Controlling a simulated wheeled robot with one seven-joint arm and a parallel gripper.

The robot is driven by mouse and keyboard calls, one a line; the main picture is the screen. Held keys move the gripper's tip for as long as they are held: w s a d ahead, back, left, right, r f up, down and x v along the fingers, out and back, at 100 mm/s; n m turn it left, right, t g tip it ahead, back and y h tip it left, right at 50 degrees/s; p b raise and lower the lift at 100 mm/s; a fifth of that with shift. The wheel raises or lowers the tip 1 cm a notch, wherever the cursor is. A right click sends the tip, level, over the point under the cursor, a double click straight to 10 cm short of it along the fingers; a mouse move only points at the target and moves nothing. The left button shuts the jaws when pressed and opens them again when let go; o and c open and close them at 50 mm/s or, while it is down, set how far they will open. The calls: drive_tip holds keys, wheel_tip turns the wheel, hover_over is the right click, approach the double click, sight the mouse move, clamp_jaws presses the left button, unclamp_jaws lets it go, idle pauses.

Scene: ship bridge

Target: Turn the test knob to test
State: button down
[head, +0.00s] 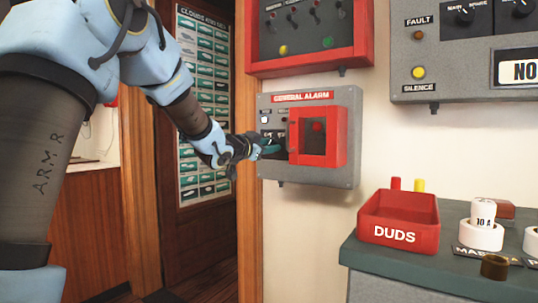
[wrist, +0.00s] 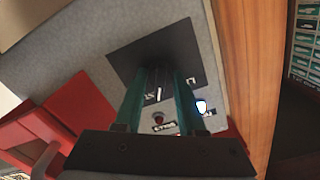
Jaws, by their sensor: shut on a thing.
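The grey general alarm panel (head: 320,178) hangs on the wall beside the wooden door frame. My gripper (head: 268,148) reaches its left part from the left, with its teal fingers at the black plate. In the wrist view my gripper (wrist: 160,72) points at the black plate (wrist: 128,58), its two fingers close around the test knob. The knob itself is mostly hidden between the fingers, and its pointing direction cannot be told. White markings show on the plate between and beside the fingers.
A red box (head: 318,135) juts from the panel just right of my fingers; it also shows in the wrist view (wrist: 70,118). A red-framed panel (head: 305,62) hangs above. A red DUDS tray (head: 398,237) stands on the counter at lower right.

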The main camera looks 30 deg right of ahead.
drive_tip(key=shift+m+b, duration=0.4)
drive_tip(key=shift+m, duration=0.1)
idle(0.3)
drive_tip(key=c, duration=0.5)
unclamp_jaws()
drive_tip(key=v, duration=1.1)
drive_tip(key=shift+w, duration=0.1)
